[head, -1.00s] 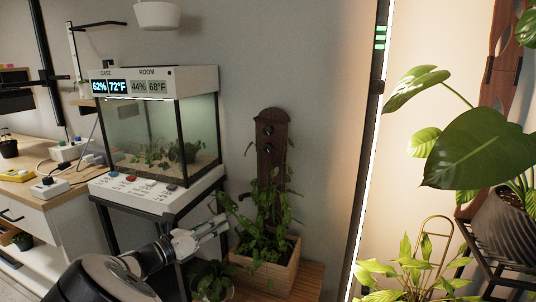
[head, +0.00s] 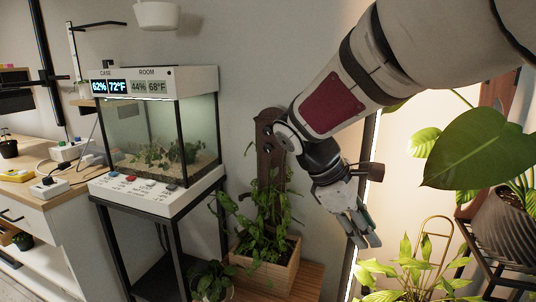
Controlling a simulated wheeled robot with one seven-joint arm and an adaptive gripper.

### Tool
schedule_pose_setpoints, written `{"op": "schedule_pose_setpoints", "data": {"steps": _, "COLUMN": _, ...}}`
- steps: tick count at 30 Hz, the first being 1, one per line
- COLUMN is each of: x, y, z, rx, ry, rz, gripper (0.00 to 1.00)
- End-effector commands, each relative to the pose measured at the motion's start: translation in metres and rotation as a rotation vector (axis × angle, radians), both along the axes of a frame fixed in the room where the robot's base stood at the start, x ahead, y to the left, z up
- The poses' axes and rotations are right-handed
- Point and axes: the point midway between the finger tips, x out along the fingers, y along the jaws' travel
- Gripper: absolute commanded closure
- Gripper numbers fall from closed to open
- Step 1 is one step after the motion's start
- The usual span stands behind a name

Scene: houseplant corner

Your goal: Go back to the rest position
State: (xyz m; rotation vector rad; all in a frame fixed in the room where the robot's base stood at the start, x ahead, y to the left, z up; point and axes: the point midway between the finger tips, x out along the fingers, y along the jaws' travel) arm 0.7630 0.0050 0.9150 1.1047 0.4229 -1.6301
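My gripper (head: 362,238) hangs fingers down at the right of centre in the head view, in front of the bright light strip. It is right of the planter box and above and left of the low leafy plant. My arm comes in from the top right. I see nothing held between the fingers. At this angle I cannot tell how far apart they are.
A glass terrarium (head: 160,140) with a control panel (head: 135,190) stands on a black stand at left. A wooden planter box (head: 265,270) with a climbing plant stands on the slatted bench (head: 308,285). A leafy plant (head: 400,285) and a ribbed dark pot (head: 495,230) are at right.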

Motion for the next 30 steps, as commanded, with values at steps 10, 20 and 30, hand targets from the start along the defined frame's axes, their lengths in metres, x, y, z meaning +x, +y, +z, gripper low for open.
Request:
{"op": "schedule_pose_setpoints", "data": {"steps": 10, "x": -0.134, "y": -0.034, "z": 0.025, "rx": 0.298, "ry": -0.156, "rz": -0.461, "gripper": 0.72}}
{"op": "schedule_pose_setpoints", "data": {"steps": 20, "x": -0.238, "y": -0.025, "z": 0.017, "rx": 0.478, "ry": -0.293, "rz": -0.836, "gripper": 0.72}}
{"op": "schedule_pose_setpoints", "data": {"steps": 30, "x": -0.291, "y": -0.009, "z": -0.002, "rx": 0.559, "ry": -0.382, "rz": -1.064, "gripper": 0.72}}
